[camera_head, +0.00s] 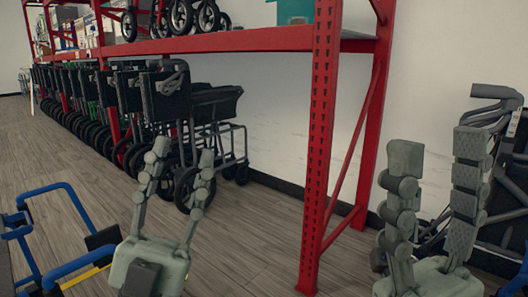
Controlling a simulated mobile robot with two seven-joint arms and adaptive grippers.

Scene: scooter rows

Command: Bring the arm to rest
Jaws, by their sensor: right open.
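My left gripper (183,155) stands upright at the lower middle left, its two grey fingers spread apart with nothing between them. My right gripper (437,152) stands upright at the lower right, close to the camera, its fingers apart and empty. Neither gripper appears to touch anything. The rest of both arms lies below the picture's edge.
A red rack post (318,150) stands between my grippers. A row of folded black wheelchairs (165,100) lines the wall under the red shelf. A blue tubular frame (62,230) is at lower left, and a dark wheelchair (510,170) is behind my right gripper.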

